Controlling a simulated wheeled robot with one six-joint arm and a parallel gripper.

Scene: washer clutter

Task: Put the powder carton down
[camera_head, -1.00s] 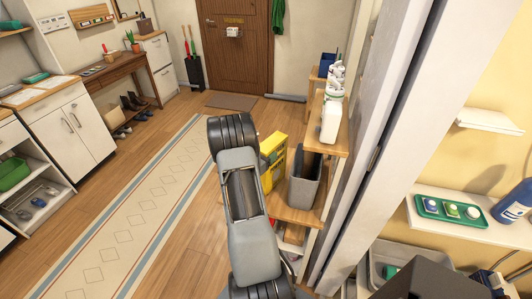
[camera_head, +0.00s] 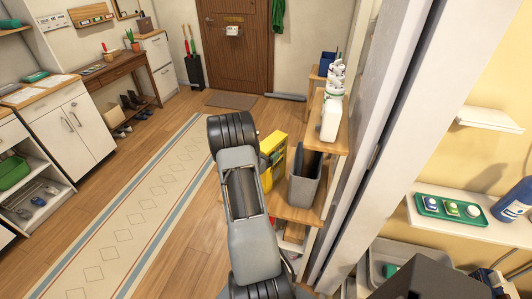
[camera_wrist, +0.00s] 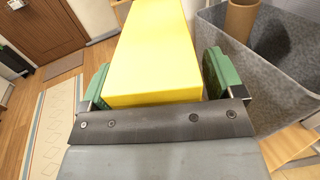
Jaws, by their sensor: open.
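The powder carton (camera_head: 275,160) is a yellow box standing upright on the lower wooden shelf, left of a grey bin. In the wrist view the carton (camera_wrist: 152,55) fills the space between the green finger pads of my gripper (camera_wrist: 153,78). The jaws are open around the carton, with a narrow gap visible on the right side. In the head view my arm hides part of the carton, and the fingers are largely hidden. The carton's base is not visible in the wrist view.
The grey bin (camera_head: 305,178) stands close on the carton's right; a brown tube (camera_wrist: 241,18) stands in it. The wooden shelf (camera_head: 298,214) carries both. White bottles (camera_head: 331,115) stand on the upper shelf. A patterned runner (camera_head: 125,225) lies on the open floor at left.

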